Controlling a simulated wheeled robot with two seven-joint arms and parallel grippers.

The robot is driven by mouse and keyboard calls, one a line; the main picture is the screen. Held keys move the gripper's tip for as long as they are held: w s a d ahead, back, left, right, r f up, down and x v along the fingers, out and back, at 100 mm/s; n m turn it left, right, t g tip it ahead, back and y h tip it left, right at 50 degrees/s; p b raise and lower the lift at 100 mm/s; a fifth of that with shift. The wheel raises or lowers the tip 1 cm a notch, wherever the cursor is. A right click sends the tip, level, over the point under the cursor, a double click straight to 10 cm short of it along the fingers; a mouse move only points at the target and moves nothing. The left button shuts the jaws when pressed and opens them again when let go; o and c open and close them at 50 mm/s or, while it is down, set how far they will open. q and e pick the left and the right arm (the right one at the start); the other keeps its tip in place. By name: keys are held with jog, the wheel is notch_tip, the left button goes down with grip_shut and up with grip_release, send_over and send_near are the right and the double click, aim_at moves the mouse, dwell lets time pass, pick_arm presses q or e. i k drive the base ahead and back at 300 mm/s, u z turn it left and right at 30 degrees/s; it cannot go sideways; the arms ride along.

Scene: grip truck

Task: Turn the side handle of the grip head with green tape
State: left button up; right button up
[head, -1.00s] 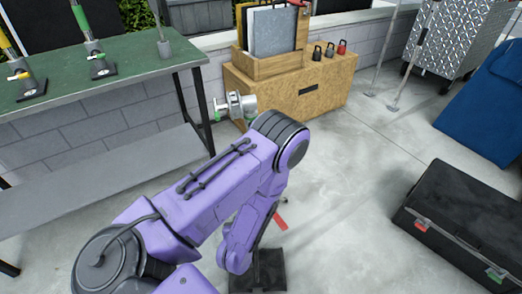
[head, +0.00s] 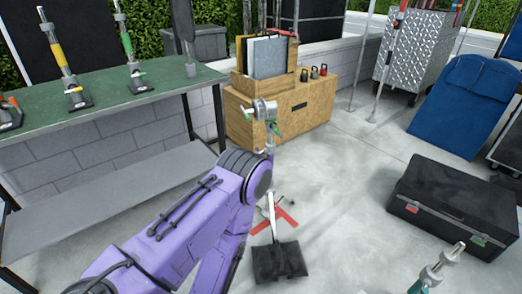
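A silvery grip head (head: 264,110) with a green-marked handle (head: 277,129) stands upright on a stand in the middle of the head view. Red legs and a black weight lie at the stand's foot. A second metal head with green tape (head: 433,271) pokes in at the lower right edge, mostly cut off. My purple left arm comes in from the lower left and bends at its elbow just below and left of the middle grip head. Its gripper does not show. No part of my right arm or gripper shows.
A green-topped table (head: 150,88) at the left carries several clamp-like tools, one with green tape (head: 127,47). A plywood box (head: 250,130) stands behind the grip head. A black case (head: 455,200) lies at the right. The concrete floor between is mostly clear.

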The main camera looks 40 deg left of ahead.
aim_at(276, 129)
jog(key=z, duration=0.7)
jog(key=k, duration=0.1)
jog(key=u, duration=1.55)
jog(key=i, duration=1.15)
jog(key=z, duration=0.75)
